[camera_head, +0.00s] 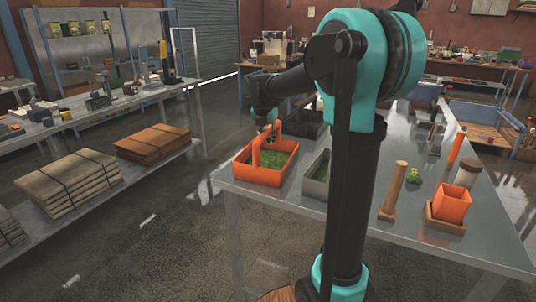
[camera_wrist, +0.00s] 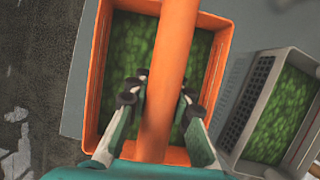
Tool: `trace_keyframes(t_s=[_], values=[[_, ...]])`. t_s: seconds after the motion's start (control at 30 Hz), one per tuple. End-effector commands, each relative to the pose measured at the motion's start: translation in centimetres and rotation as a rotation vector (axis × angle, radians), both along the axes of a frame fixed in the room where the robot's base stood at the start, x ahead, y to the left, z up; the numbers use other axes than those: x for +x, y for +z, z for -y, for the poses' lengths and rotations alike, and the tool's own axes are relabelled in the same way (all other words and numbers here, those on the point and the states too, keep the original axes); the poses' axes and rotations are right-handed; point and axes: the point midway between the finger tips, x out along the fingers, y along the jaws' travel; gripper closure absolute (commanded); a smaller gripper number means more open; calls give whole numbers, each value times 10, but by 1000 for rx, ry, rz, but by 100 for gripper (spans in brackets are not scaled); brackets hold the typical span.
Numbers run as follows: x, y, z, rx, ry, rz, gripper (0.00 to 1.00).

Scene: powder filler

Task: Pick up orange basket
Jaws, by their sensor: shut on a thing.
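The orange basket (camera_head: 244,172) stands at the near left corner of the metal table, with green contents inside and an orange handle arching over it. My gripper (camera_head: 268,134) is at the top of the handle. In the wrist view, the basket (camera_wrist: 92,85) fills the middle, and its handle (camera_wrist: 172,70) runs up between the two fingers. My gripper (camera_wrist: 160,95) is shut on the handle, with one finger on each side. I cannot tell whether the basket's base touches the table.
A grey basket with green contents (camera_wrist: 233,125) stands close to the right of the orange one. A dark bin (camera_head: 302,128) is behind. On the table (camera_head: 290,205) to the right are a wooden cylinder (camera_head: 393,190) and an orange cup (camera_head: 452,203). Open floor lies left.

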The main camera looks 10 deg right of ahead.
Motion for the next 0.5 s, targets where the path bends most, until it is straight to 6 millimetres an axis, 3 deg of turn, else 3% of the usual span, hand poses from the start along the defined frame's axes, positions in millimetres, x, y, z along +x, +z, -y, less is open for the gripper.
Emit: trace_keyframes(t_s=[0.5], values=[[0, 9, 0, 0, 0, 0, 100]])
